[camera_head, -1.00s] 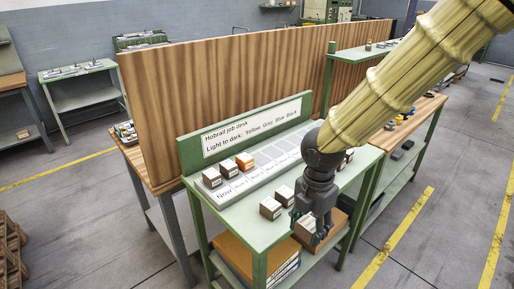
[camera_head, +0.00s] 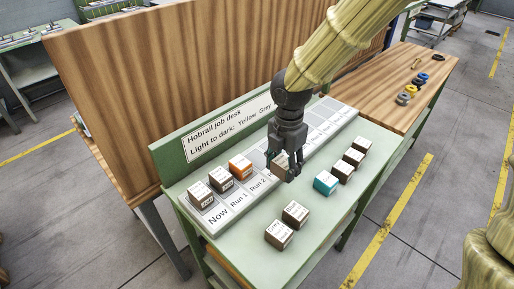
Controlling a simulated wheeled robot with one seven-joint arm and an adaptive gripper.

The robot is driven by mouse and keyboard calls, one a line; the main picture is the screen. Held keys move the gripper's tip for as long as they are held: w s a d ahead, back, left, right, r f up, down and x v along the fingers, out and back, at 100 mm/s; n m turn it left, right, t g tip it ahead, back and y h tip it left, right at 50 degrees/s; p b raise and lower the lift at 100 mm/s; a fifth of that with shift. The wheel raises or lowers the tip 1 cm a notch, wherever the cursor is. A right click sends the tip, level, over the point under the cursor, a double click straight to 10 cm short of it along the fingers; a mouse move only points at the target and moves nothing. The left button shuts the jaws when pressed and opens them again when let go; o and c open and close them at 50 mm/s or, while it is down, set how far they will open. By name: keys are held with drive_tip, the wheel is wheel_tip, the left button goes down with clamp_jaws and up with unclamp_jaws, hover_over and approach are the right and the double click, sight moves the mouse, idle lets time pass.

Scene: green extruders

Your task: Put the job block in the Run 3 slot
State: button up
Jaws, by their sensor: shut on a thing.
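My gripper (camera_head: 284,172) is shut on a small block with a pale face and brown sides (camera_head: 280,164), partly hidden by the fingers. It is at the slot board (camera_head: 212,219), just right of the Run 2 label, around where the Run 3 slot lies. The arm and block hide that slot's label. I cannot tell whether the block touches the board.
On the green desk in front of the board lie two brown-and-white blocks (camera_head: 279,234) (camera_head: 295,213), a teal block (camera_head: 325,183) and several dark-sided blocks (camera_head: 353,157). The desk sign (camera_head: 225,133) stands behind the board. The slots to the right look empty.

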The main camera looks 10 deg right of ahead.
drive_tip(key=p, duration=0.3)
hover_over(259, 159)
drive_tip(key=shift+s+f, duration=0.2)
drive_tip(key=shift+f, duration=0.35)
drive_tip(key=shift+w+f, duration=0.15)
drive_tip(key=shift+f, duration=0.05)
drive_tip(key=shift+f+p, duration=0.6)
drive_tip(key=shift+f, duration=1)
drive_tip(key=shift+f, duration=0.15)
drive_tip(key=o, duration=1)
drive_tip(key=shift+a, duration=0.1)
drive_tip(key=shift+o, duration=0.2)
wheel_tip(259, 159, up, 12)
drive_tip(key=b, duration=0.2)
